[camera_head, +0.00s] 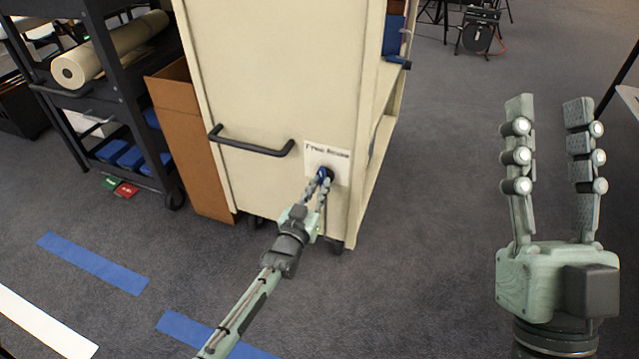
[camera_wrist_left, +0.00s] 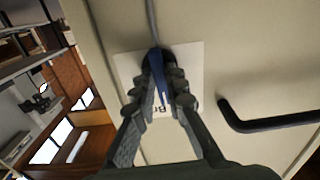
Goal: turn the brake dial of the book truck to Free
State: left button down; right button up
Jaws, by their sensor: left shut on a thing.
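The book truck (camera_head: 270,75) is a cream cabinet with a black handle (camera_head: 250,147) on its end panel. A white label plate (camera_head: 328,158) with small lettering sits low at the right of that panel; the lettering is too small to read surely. The brake dial (camera_head: 324,174) is dark with a blue part, at the plate's lower edge. My left gripper (camera_head: 323,183) is shut on the dial. In the left wrist view the blue dial part (camera_wrist_left: 160,85) lies between its fingers, which hide some of the plate. My right gripper (camera_head: 550,115) is open and empty, raised at the right.
A brown cardboard box (camera_head: 190,140) stands against the truck's left side. A dark shelf cart with a paper roll (camera_head: 110,48) is further left. Blue tape strips (camera_head: 92,263) mark the carpet.

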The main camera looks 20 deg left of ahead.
pick_arm(q)
jog(key=n, duration=0.3)
jog(key=shift+n, duration=1.5)
pick_arm(e)
jog(key=shift+w+a+f+g, duration=0.3)
jog(key=shift+w+f+g, duration=0.15)
jog(key=shift+g, duration=0.15)
pick_arm(q)
jog(key=c, duration=1.6)
grip_release()
jog(key=shift+o, duration=0.2)
